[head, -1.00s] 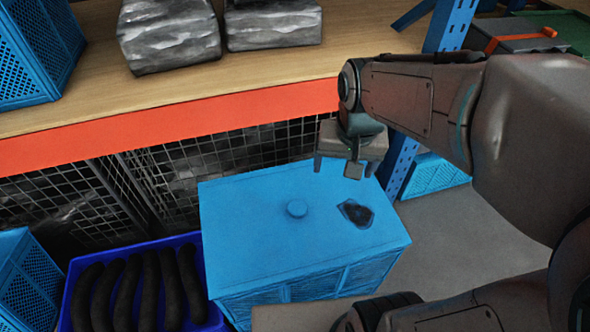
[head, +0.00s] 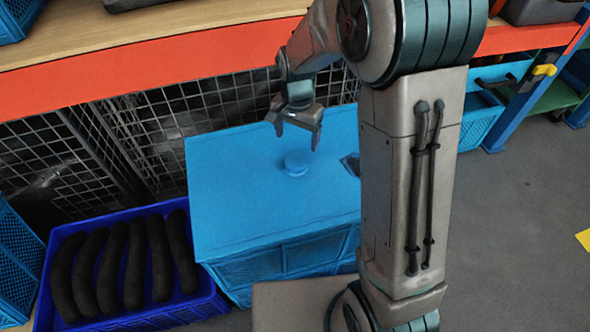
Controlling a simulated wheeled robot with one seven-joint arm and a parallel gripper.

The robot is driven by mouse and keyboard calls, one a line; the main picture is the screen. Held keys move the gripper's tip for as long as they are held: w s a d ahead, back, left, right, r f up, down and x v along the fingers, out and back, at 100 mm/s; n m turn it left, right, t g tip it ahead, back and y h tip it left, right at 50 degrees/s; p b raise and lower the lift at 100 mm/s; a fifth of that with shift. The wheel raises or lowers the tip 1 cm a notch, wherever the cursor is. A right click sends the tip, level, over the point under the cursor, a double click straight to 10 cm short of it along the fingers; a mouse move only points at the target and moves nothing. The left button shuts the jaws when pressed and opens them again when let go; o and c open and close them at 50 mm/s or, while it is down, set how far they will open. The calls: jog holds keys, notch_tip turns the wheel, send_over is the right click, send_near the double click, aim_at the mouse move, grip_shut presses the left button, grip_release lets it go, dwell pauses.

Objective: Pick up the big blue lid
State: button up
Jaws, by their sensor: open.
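The big blue lid (head: 245,205) lies flat on top of a blue crate (head: 270,268) in the middle of the head view. A round blue knob (head: 296,163) stands up from it. A dark patch (head: 351,163) on the lid is partly hidden behind my arm, as is the lid's right side. My gripper (head: 297,134) is open and empty, with its fingers pointing down. It appears above the lid, just behind the knob in the picture, and apart from it.
A dark blue tray (head: 210,300) with several black curved rolls (head: 133,265) stands left of the crate. Behind is a wire mesh (head: 60,160) below a shelf with an orange edge (head: 120,70). Another blue crate (head: 480,122) stands at right. Grey floor (head: 510,220) is clear.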

aim_at(296, 161)
jog(key=f+b, duration=0.1)
jog(key=f, duration=0.4)
jog(key=f+b, duration=0.1)
jog(key=f, duration=0.3)
jog(key=shift+w+a+f, duration=0.1)
jog(key=shift+w+f, duration=0.1)
jog(key=shift+f, duration=0.2)
jog(key=shift+r, duration=0.1)
jog(key=c, duration=1.2)
